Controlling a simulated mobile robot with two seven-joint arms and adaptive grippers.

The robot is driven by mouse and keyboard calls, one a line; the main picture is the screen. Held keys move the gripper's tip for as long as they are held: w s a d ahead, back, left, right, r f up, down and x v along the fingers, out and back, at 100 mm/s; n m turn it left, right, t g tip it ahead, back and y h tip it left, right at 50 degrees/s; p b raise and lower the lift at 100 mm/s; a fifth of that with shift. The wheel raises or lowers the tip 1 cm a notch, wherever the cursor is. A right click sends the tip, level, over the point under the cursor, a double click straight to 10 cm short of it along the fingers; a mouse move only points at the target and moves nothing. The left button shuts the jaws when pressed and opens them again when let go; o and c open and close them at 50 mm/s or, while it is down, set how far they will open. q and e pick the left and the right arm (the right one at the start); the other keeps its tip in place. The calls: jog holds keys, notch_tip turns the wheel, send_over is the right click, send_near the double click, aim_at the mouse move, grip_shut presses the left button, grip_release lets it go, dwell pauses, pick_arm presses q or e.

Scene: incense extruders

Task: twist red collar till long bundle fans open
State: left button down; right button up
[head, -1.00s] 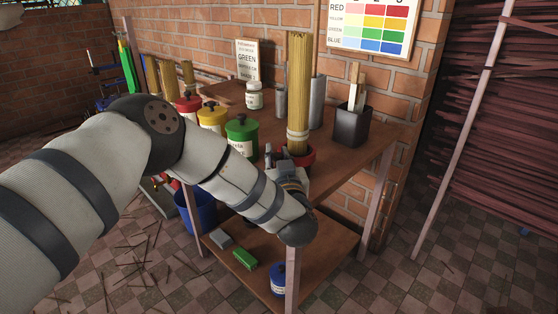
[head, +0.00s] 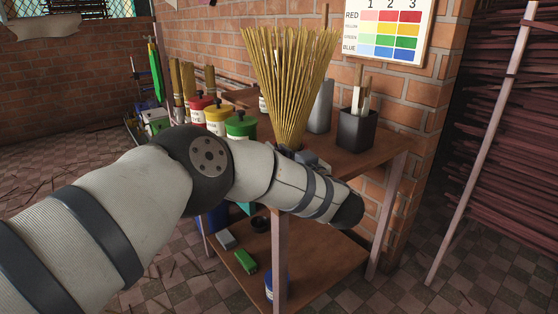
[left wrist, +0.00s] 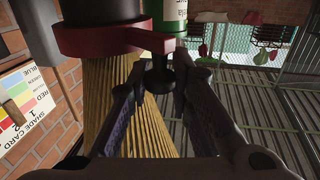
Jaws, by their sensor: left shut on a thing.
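The long bundle (head: 288,85) of tan sticks stands on the tabletop, narrow at its base and fanned wide at the top. It also shows in the left wrist view (left wrist: 150,135). The red collar (left wrist: 95,40) is around the bundle's base in the left wrist view, with a red arm reaching to a black knob (left wrist: 158,78). My left gripper (left wrist: 162,72) is shut on that knob, a finger on each side. In the head view, my left gripper (head: 300,155) is at the bundle's base, and my arm hides the collar. My right gripper is in neither view.
Red (head: 199,108), yellow (head: 216,117) and green (head: 240,126) lidded jars stand left of the bundle. A black holder (head: 357,131) and a grey cylinder (head: 320,106) stand to its right.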

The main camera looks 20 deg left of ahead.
pick_arm(q)
jog(key=shift+d+f+n+g+y+b, duration=0.1)
jog(key=shift+d+n+g+y+b, duration=0.3)
jog(key=shift+g+b, duration=0.1)
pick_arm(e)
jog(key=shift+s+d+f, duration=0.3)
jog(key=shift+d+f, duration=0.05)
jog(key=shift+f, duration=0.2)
pick_arm(q)
jog(key=c, duration=1.4)
grip_release()
jog(key=shift+a, duration=0.1)
jog(key=v, duration=1.2)
